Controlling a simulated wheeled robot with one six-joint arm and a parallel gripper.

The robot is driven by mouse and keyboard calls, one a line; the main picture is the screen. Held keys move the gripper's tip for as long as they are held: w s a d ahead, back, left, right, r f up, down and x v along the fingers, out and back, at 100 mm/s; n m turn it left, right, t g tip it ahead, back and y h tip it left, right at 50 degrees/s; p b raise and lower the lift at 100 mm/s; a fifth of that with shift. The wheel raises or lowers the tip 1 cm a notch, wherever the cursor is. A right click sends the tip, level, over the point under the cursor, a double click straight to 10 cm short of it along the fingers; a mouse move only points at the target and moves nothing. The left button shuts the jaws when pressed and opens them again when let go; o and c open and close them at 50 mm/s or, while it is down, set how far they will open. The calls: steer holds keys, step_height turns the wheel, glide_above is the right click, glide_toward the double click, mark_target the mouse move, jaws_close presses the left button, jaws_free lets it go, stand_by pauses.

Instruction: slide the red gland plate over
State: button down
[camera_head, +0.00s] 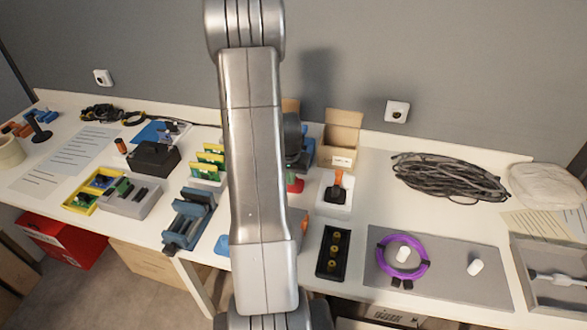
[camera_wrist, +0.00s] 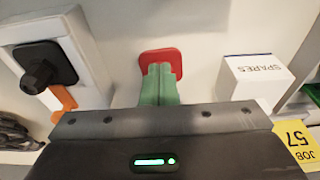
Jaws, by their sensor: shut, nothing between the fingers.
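The red gland plate (camera_wrist: 160,54) is a small rounded red piece lying on the white bench, at the top middle of the wrist view. In the head view only a sliver of red (camera_head: 296,185) shows beside my arm, which hides most of that spot. My gripper (camera_wrist: 161,68) has green fingers that are shut together with nothing between them. The fingertips overlap the near part of the plate in the wrist view; I cannot tell whether they touch it.
A white tray (camera_wrist: 91,88) with a black and orange tool stands left of the plate. A white SPARES box (camera_wrist: 250,78) stands to its right, near a yellow job label (camera_wrist: 297,146). Bare bench shows between plate and box. A cable coil (camera_head: 450,180) lies further right.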

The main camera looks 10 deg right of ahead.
steer(key=w, duration=0.1)
steer(key=w+d+p, duration=0.1)
steer(key=w, duration=0.2)
steer(key=shift+d+f, duration=0.4)
steer(key=shift+w+f+b, duration=0.1)
steer(key=shift+f+b, duration=0.25)
